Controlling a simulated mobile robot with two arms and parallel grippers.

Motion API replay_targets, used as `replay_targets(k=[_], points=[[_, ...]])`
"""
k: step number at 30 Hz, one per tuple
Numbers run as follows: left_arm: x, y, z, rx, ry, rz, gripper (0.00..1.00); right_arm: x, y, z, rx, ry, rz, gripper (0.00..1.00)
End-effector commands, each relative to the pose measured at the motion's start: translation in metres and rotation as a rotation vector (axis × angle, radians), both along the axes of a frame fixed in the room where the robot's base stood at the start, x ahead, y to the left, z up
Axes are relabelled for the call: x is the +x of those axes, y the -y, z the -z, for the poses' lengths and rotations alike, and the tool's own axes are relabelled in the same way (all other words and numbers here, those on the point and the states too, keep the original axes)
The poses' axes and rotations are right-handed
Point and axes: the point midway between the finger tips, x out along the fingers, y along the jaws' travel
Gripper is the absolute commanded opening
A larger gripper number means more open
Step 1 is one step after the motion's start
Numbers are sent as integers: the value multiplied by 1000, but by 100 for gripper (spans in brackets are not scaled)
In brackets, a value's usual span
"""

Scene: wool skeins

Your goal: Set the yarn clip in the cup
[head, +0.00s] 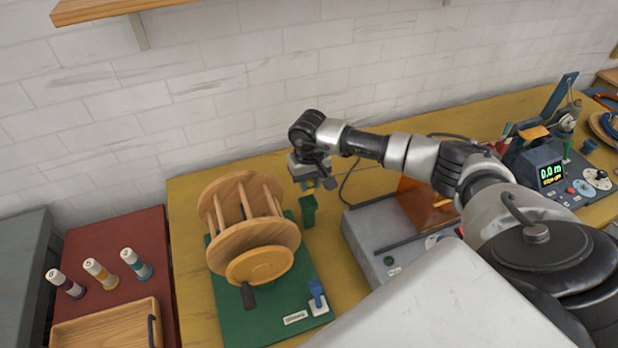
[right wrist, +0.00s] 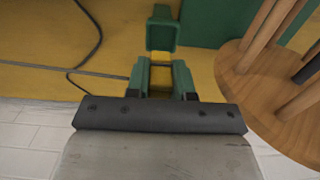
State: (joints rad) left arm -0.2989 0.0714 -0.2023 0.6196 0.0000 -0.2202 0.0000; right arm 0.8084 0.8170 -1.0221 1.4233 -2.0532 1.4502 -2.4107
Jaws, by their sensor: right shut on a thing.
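The green cup (head: 308,211) stands on the yellow table, just right of the wooden winder. In the right wrist view the cup (right wrist: 162,30) shows just beyond the fingertips. My right gripper (head: 314,183) is above the cup, pointing down. It is shut on the yarn clip, a small yellow piece (right wrist: 160,78) between the fingers in the right wrist view. The clip is small in the head view and mostly hidden by the gripper. My left gripper is not in view.
The wooden yarn winder (head: 250,225) on its green base (head: 263,318) stands close left of the cup. A grey machine (head: 367,246) is to the right, with a dark cable behind. A red board (head: 105,225) with several small bottles lies far left.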

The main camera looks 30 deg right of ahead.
Motion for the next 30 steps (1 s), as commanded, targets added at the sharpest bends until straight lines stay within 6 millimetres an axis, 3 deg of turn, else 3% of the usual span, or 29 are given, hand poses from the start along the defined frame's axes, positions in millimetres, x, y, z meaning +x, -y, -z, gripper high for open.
replay_targets(k=[8, 13, 26, 27, 30], points=[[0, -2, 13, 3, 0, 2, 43, 0, -1, 29, 1, -1, -1, 0], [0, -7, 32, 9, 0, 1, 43, 0, 0, 46, 0, 1, -2, 0], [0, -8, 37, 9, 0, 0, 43, 0, -1, 52, 1, 1, -1, 0], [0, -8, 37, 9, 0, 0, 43, 0, 0, 52, 1, 1, -1, 24], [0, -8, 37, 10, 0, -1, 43, 0, 0, 52, 1, 1, -1, 39]])
